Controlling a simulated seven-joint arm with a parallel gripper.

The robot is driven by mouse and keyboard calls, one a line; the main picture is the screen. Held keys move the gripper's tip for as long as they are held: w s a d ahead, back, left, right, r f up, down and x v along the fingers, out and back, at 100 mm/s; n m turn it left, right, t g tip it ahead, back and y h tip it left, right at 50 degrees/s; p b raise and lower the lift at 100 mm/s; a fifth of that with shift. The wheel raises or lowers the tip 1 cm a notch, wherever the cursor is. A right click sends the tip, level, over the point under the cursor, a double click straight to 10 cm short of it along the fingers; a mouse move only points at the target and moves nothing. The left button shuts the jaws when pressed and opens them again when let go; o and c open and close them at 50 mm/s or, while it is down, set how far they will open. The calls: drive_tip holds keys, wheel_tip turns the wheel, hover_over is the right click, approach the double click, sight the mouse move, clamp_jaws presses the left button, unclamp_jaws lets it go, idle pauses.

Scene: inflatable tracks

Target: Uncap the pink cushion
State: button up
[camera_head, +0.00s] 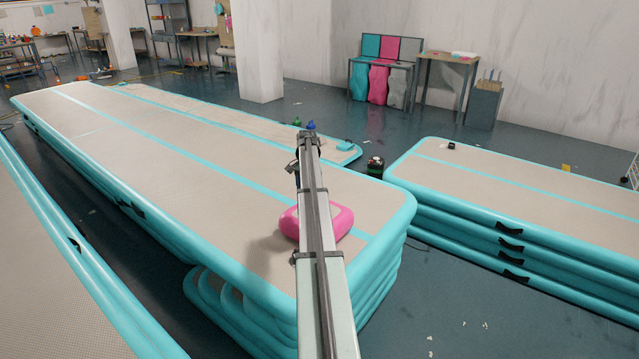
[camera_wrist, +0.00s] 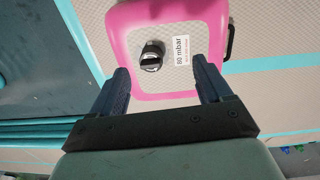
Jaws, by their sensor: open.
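The pink cushion (camera_head: 341,220) lies on top of the long beige and turquoise inflatable track, partly hidden behind my arm in the head view. In the wrist view the pink cushion (camera_wrist: 127,52) shows a grey textured top, a white label reading "80 mbar" (camera_wrist: 181,51) and a dark handle at its right edge. A black round cap with a silvery rim (camera_wrist: 151,58) sits on its top, left of the label. My gripper (camera_wrist: 160,75) is open and empty. Its two fingers point toward the cushion, with the cap just beyond the fingertips and between their lines.
The long inflatable track (camera_head: 180,160) bears the cushion. A second stack of tracks (camera_head: 540,200) stands at the right, with dark floor between. A dark canister (camera_head: 375,166) stands near the long track's right side. The track top around the cushion is clear.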

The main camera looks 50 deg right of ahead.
drive_tip(key=s+d+r, duration=0.2)
drive_tip(key=s+d, duration=0.1)
drive_tip(key=d, duration=0.1)
drive_tip(key=f, duration=1.3)
drive_tip(key=shift+w+a+f, duration=0.2)
drive_tip(key=shift+a+f, duration=0.05)
drive_tip(key=shift+f, duration=0.1)
drive_tip(key=shift+c, duration=0.2)
drive_tip(key=c, duration=1)
drive_tip(key=n, duration=0.4)
drive_tip(key=shift+c, duration=0.3)
drive_tip(key=shift+n, duration=0.4)
